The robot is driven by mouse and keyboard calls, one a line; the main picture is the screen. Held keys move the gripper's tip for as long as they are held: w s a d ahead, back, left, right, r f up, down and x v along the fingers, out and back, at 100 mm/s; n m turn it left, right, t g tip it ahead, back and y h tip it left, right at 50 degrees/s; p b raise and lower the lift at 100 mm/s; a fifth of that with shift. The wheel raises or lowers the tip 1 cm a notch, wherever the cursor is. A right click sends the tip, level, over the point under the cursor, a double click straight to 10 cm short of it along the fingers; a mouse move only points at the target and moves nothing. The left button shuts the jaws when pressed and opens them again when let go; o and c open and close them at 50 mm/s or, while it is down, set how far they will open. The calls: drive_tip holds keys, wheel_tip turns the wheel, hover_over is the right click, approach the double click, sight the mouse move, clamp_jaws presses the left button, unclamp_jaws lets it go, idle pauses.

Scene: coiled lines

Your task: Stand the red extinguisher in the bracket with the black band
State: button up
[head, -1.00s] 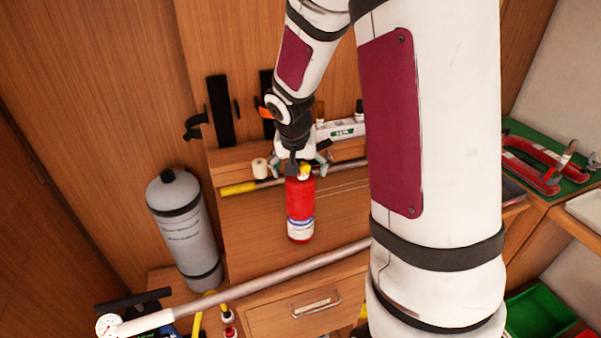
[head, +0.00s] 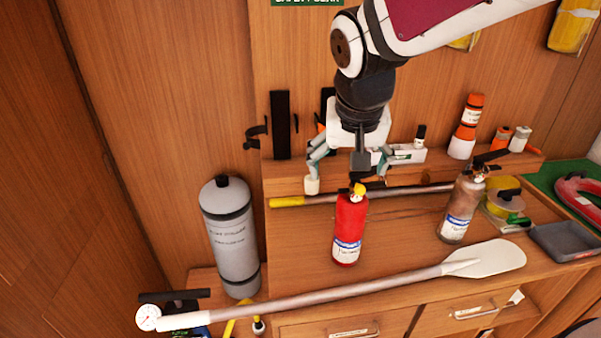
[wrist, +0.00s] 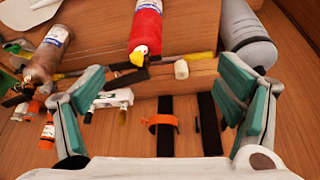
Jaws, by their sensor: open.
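The red extinguisher (head: 350,228) stands upright on the desk, with a yellow top and a white-blue label. It also shows at the top of the wrist view (wrist: 146,25). My gripper (head: 347,178) is open and empty, its fingers spread, near the extinguisher's top and overlapping it slightly in the head view. In the wrist view nothing is between the fingers (wrist: 160,72). The bracket with the black band (head: 280,125) is the left black plate on the wall; it also shows in the wrist view (wrist: 208,125). The bracket with the orange band (wrist: 165,125) is beside it, partly hidden by my arm in the head view.
A grey cylinder (head: 232,235) stands left of the desk. A dull brown extinguisher (head: 461,208) stands to the right. A paddle (head: 380,285) lies across the front.

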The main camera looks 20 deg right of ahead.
drive_tip(key=s+a+r+n+t+y, duration=0.1)
drive_tip(key=s+a+r+n+y, duration=0.1)
drive_tip(key=s+a+n, duration=0.3)
drive_tip(key=s+a, duration=0.3)
drive_tip(key=s, duration=0.4)
drive_tip(key=shift+s+a+r+n, duration=0.2)
drive_tip(key=shift+r+n, duration=0.1)
drive_tip(key=shift+o, duration=0.4)
